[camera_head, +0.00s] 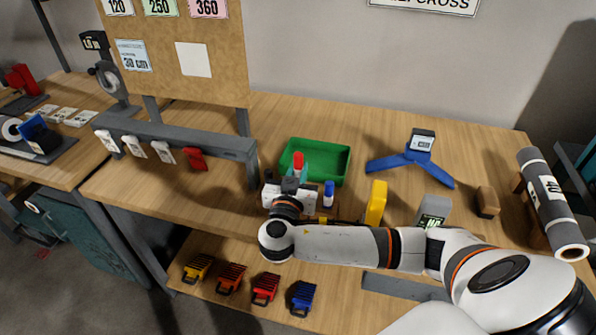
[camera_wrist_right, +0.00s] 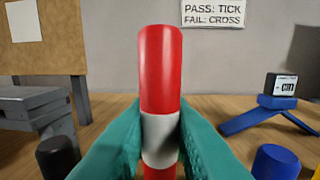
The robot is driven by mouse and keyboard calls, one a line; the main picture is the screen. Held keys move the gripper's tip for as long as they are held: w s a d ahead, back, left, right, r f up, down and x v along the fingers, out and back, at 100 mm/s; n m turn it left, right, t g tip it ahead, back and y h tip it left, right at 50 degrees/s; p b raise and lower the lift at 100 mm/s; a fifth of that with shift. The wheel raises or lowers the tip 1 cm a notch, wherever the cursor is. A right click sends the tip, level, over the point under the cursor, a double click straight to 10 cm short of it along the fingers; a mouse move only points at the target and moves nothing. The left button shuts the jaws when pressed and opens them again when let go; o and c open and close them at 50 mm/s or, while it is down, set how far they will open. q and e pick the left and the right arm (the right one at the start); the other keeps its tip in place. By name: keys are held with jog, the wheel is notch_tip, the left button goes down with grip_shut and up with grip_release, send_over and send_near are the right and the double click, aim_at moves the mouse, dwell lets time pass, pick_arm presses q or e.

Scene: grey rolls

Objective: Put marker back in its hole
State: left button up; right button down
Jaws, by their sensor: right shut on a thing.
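The red marker (camera_wrist_right: 160,70) with a white band stands upright between the teal fingers of my right gripper (camera_wrist_right: 159,135), which is shut on it. In the head view the marker's red end (camera_head: 298,159) shows just above my right gripper (camera_head: 297,173). A blue marker (camera_head: 328,192) stands to the right of the gripper; its blue top (camera_wrist_right: 272,162) is at lower right in the wrist view. A black top (camera_wrist_right: 57,155) is at lower left there. The marker's lower end and its hole are hidden behind my gripper and arm. My left gripper is not in view.
A green tray (camera_head: 338,163) lies behind the gripper. A yellow block (camera_head: 376,204), a grey device (camera_head: 433,212) and a blue three-legged stand (camera_head: 414,160) are to the right. A grey rack (camera_head: 225,144) stands left. Open table lies beyond the tray.

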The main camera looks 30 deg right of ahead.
jog(key=shift+b, duration=0.85)
dwell(1.2)
jog(key=shift+f+b, duration=3.3)
jog(key=shift+b, duration=0.15)
jog(key=c, duration=1.2)
grip_release()
jog(key=shift+c, duration=0.2)
jog(key=v, duration=1.2)
jog(key=shift+b, duration=0.3)
